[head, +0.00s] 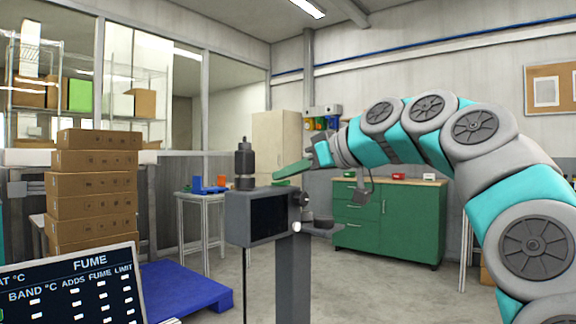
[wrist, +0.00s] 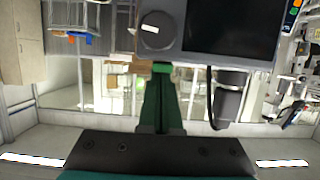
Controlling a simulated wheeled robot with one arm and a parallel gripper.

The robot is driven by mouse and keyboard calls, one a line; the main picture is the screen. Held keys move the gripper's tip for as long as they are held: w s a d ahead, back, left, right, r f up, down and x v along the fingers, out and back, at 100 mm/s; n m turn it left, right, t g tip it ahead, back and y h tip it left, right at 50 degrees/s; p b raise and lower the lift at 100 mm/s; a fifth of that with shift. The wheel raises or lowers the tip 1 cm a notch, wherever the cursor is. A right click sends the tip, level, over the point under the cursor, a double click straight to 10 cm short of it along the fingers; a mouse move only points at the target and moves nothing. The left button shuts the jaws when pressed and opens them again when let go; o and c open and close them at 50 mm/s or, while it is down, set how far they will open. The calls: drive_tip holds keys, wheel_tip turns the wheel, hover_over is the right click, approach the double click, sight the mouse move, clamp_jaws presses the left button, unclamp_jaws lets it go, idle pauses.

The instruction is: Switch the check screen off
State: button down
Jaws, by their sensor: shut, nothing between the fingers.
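The check screen (head: 268,214) is a grey box with a dark face, mounted on a grey post. No lit picture shows on it; its dark face also appears in the wrist view (wrist: 232,27), where the scene is upside down. A round grey knob (wrist: 155,31) with a white mark sits beside the face. In the head view, a dark knob (head: 305,198) and a small white-ended knob (head: 297,227) show at the box's right side. My gripper (head: 279,181) has green fingers, shut and empty, near the box's upper right. In the wrist view, its fingertips (wrist: 162,69) appear close to the knob; contact cannot be told.
A black cylinder (head: 244,165) stands on top of the box. A small round shelf (head: 322,229) is beside the post. A green cabinet (head: 388,222) stands behind. Stacked cartons (head: 92,190), a blue pallet (head: 185,289) and a tilted chart board (head: 75,290) are on the left.

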idle(0.3)
drive_tip(key=shift+r+p, duration=0.65)
drive_tip(key=shift+r, duration=0.1)
